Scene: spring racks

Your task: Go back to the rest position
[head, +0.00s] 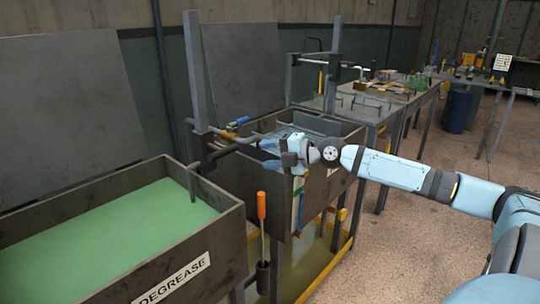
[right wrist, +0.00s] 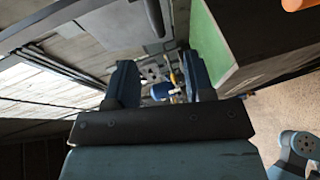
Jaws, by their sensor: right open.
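My right gripper (head: 266,154) reaches in from the right over the dark tank beside the green bath. Its blue fingers stand apart in the right wrist view (right wrist: 160,85), with nothing seen between them. The arm stretches out nearly level from the right edge of the head view. My left gripper does not show in either view.
The degrease tank (head: 172,268) with green liquid stands at the lower left. The dark second tank (head: 225,180) lies under my right gripper. A cluttered bench (head: 375,105) is behind. The floor (head: 395,245) at right is clear.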

